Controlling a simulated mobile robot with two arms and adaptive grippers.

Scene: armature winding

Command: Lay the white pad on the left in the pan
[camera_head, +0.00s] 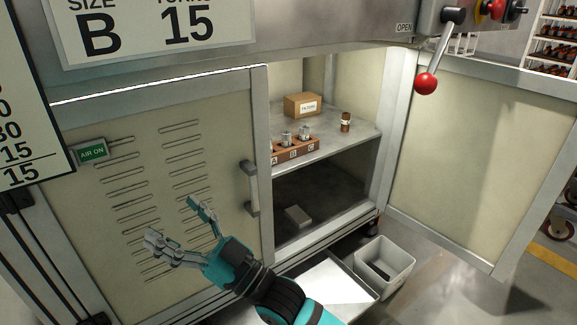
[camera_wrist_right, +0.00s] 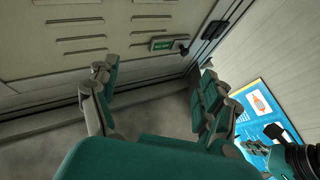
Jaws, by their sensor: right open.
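A small pale grey-white pad (camera_head: 298,215) lies on the floor of the cabinet's lower compartment. A shallow pale pan (camera_head: 338,283) is on the floor in front of the cabinet, partly hidden by my right arm; its inside is bright white, and I cannot tell whether anything lies in it. My right gripper (camera_head: 176,222) is open and empty in front of the closed left door, to the left of the pad and pan. Its fingers (camera_wrist_right: 157,80) are apart in the right wrist view. Part of what looks like my left arm and gripper (camera_wrist_right: 264,150) shows at that view's lower right, its jaws unclear.
The upper shelf holds a wooden block (camera_head: 296,150) with metal parts, a cardboard box (camera_head: 302,105) and a brown bottle (camera_head: 345,122). A grey bin (camera_head: 400,266) stands right of the pan. The right door (camera_head: 460,150) is open. A red-knobbed lever (camera_head: 426,84) hangs above.

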